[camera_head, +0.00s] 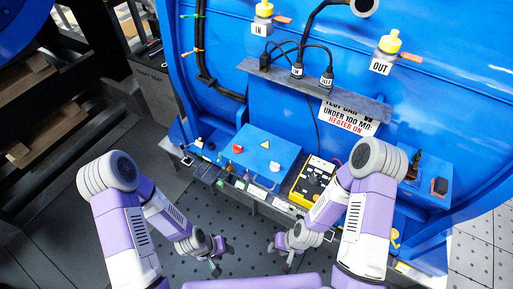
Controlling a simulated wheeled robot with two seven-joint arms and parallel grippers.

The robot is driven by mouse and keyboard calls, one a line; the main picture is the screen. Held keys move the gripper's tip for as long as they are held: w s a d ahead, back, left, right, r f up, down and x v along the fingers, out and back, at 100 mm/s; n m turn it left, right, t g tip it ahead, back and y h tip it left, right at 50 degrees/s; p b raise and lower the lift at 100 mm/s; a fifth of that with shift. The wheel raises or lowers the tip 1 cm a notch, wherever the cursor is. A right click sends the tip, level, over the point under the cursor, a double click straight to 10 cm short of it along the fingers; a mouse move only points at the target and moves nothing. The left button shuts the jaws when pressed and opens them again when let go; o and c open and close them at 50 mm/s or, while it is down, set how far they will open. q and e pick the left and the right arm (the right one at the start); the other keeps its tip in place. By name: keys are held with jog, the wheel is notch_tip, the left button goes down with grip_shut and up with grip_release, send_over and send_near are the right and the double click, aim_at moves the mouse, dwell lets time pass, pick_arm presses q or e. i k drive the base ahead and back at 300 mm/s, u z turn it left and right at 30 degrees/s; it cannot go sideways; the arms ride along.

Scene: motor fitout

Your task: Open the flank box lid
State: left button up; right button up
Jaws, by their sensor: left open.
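A blue box (262,146) with a yellow warning triangle on its flat top sits against the flank of the big blue motor housing (230,50). I take it for the flank box; its lid looks shut. A pale curved handle (262,184) shows at its front edge. My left gripper (221,260) is open and empty, low over the dark floor, in front of the box and apart from it. My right gripper (279,257) also looks open and empty, to the right of the left one. Neither touches the box.
A yellow meter (313,181) stands right of the box, near my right arm. Small parts and tools line the narrow bench front. A shelf (310,88) with cables and a hanging sign (348,118) is above. A smaller blue box (425,172) is at right. Open perforated floor (250,235) lies in front.

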aim_at(261, 146)
jog(key=z, duration=1.65)
jog(key=k, duration=0.8)
jog(key=u, duration=1.1)
